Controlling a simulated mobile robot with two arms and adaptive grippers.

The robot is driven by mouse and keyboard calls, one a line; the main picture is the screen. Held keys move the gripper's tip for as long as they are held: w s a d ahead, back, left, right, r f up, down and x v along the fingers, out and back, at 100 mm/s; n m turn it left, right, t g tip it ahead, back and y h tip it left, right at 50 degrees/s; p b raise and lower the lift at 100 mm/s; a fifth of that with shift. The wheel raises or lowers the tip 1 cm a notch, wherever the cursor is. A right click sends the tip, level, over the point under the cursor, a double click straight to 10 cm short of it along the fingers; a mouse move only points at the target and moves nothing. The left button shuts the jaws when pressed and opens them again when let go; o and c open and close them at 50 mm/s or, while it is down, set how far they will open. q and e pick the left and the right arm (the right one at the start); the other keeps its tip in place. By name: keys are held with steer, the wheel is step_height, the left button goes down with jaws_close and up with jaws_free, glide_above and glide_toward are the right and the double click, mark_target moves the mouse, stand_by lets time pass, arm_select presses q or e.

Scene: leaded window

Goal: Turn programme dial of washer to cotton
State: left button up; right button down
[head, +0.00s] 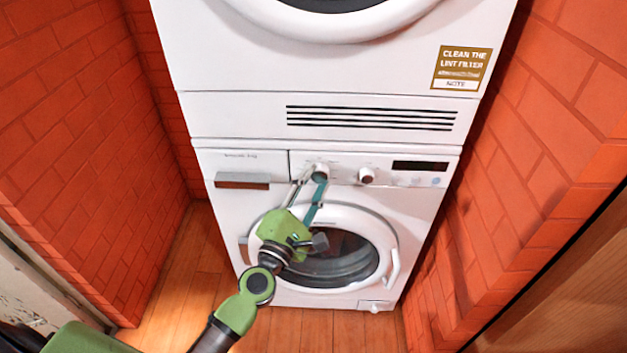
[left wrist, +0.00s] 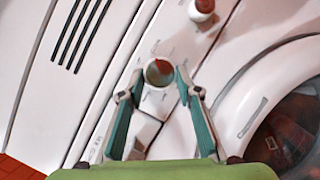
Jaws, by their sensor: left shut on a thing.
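The washer (head: 225,210) is the lower white machine, with its round door in the middle. Its panel has two knobs. The left knob (head: 320,169) sits between the fingertips of my left gripper (head: 314,178), which is shut on it. In the left wrist view this knob (left wrist: 158,72) shows a dark reddish-brown face, with one finger of my left gripper (left wrist: 158,77) at each side. The other knob (head: 366,175) stands free to the right; it also shows in the left wrist view (left wrist: 203,8). The lettering around the knobs is too small to read. My right gripper is out of view.
A white dryer (head: 240,70) with a lint-filter sticker (head: 462,68) is stacked on the washer. A dark display (head: 420,166) is right of the knobs, a drawer handle (head: 242,181) left. The washer door handle (head: 393,267) juts out. Orange brick walls (head: 85,130) close in both sides.

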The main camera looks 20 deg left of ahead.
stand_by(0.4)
arm_select(q)
steer(key=o, duration=1.1)
steer(key=shift+s+f, duration=0.1)
steer(key=shift+s, duration=0.1)
steer(key=v, duration=1.1)
steer(key=shift+s, duration=0.3)
steer(key=shift+d, duration=0.1)
